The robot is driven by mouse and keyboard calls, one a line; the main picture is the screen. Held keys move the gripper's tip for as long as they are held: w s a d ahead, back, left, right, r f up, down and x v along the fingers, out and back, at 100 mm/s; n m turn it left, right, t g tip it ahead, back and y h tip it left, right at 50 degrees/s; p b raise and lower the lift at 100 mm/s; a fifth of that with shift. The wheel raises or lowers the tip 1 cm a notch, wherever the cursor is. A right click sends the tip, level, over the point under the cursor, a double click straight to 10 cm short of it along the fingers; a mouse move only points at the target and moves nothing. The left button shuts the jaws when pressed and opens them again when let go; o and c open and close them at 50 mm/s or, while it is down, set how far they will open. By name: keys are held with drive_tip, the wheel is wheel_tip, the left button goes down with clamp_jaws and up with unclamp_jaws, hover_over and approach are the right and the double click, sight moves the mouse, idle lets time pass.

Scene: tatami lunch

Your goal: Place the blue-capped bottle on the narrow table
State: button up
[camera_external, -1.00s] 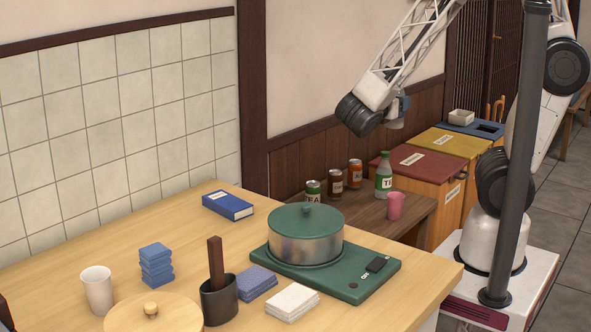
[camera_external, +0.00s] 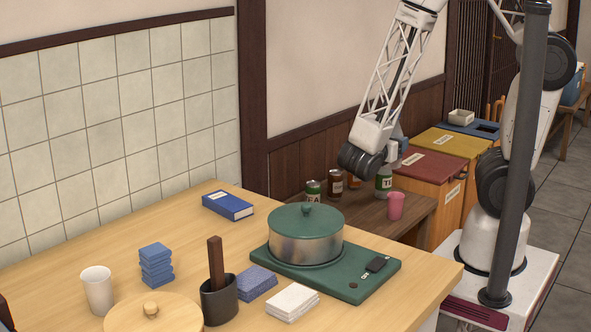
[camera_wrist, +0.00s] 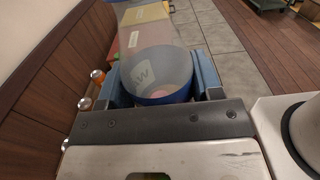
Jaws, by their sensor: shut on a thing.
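My gripper (camera_wrist: 162,84) has its blue-grey fingers shut on a see-through bottle with a blue cap (camera_wrist: 150,52). The bottle's body stretches away from me and carries a pale letter mark. In the external view my gripper (camera_external: 394,148) is above the back of the narrow dark-wood table (camera_external: 365,208). Only a small pale part of the held bottle (camera_external: 393,153) shows there, in front of or above a green-and-white bottle (camera_external: 383,184). I cannot tell whether the two touch.
A red-lidded bin (camera_external: 428,165) stands behind. The larger table with a green pot (camera_external: 305,235) is in front.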

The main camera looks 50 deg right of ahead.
wheel_tip(320, 180, down, 18)
drive_tip(key=shift+w, duration=0.1)
idle(0.5)
drive_tip(key=w+f, duration=0.1)
drive_tip(key=w, duration=1.4)
drive_tip(key=shift+w+d+f, duration=0.2)
drive_tip(key=shift+w+d, duration=0.15)
drive_tip(key=shift+d, duration=0.1)
drive_tip(key=shift+f, duration=0.1)
drive_tip(key=shift+f, duration=1.65)
drive_tip(key=shift+f, duration=0.15)
drive_tip(key=o, duration=0.9)
